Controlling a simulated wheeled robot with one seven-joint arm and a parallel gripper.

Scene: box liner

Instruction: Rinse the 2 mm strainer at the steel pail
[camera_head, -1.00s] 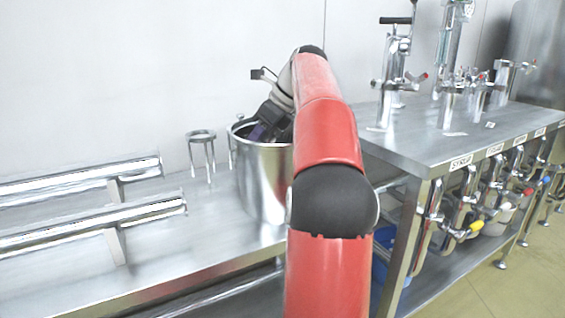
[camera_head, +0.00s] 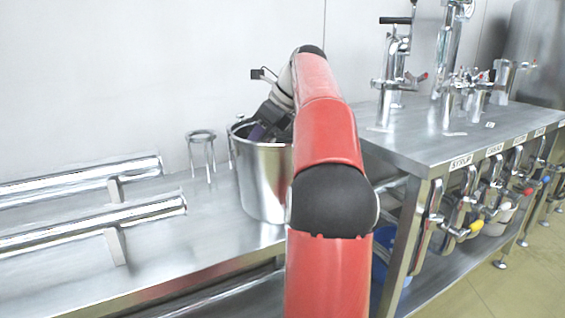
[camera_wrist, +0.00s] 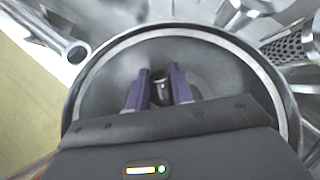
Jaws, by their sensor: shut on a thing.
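The steel pail (camera_head: 262,190) stands on the steel bench left of my red arm. In the wrist view its rim (camera_wrist: 88,82) rings my gripper. My gripper (camera_wrist: 160,84) has purple fingers and reaches down into the pail. The fingers are shut on a small dark and metallic piece (camera_wrist: 161,90), which looks like the strainer's handle end. The rest of the held thing is hidden, and no size mark can be read. In the head view the fingers are mostly hidden behind the pail's rim.
A ring stand (camera_head: 201,148) stands left of the pail. Two steel tubes (camera_head: 90,222) lie further left. A perforated metal part (camera_wrist: 290,45) shows outside the pail. On the right is a table (camera_head: 440,152) with taps and labels, with a blue bin (camera_head: 380,268) below.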

